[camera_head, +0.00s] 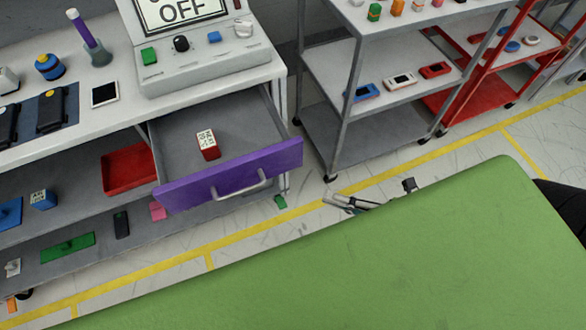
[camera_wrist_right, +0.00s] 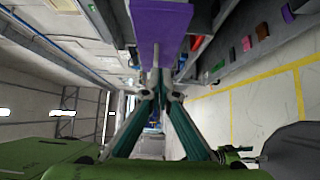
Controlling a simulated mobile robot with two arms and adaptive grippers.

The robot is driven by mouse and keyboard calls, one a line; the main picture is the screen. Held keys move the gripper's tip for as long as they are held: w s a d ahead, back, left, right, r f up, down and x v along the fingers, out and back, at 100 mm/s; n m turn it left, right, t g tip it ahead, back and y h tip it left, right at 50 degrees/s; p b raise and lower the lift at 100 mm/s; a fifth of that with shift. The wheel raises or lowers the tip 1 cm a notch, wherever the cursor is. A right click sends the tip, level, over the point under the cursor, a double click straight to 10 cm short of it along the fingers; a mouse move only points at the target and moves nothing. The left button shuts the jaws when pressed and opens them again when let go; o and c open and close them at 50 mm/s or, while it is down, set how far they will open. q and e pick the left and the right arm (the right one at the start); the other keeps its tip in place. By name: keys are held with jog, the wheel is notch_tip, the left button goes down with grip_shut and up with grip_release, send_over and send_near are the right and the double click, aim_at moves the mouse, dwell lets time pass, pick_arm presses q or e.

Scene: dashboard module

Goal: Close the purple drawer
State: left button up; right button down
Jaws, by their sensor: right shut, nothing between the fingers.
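The purple drawer (camera_head: 230,175) under the workbench is pulled out, with its grey handle (camera_head: 240,186) on its front. A small red box with a white label (camera_head: 207,144) lies inside it. My right gripper (camera_head: 328,198) is shut and empty, low to the right of the drawer front and apart from it in the head view. A green surface in the foreground hides most of that arm. In the right wrist view, the closed fingertips (camera_wrist_right: 157,72) point towards the purple drawer front (camera_wrist_right: 160,25). My left gripper is not in view.
The workbench (camera_head: 75,115) carries a control panel with an OFF screen (camera_head: 180,12). A red tray (camera_head: 128,168) sits on the shelf left of the drawer. A grey shelf cart (camera_head: 375,100) and a red cart (camera_head: 480,80) stand to the right.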

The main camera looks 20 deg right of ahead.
jog(key=x, duration=0.3)
jog(key=w+d+p+x, duration=0.1)
jog(key=x, duration=0.3)
jog(key=p+x, duration=0.1)
jog(key=x, duration=0.2)
jog(key=shift+w+d+r, duration=0.1)
jog(key=shift+w, duration=0.3)
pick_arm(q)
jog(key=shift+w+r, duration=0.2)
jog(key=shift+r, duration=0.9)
pick_arm(e)
jog(key=shift+w, duration=0.55)
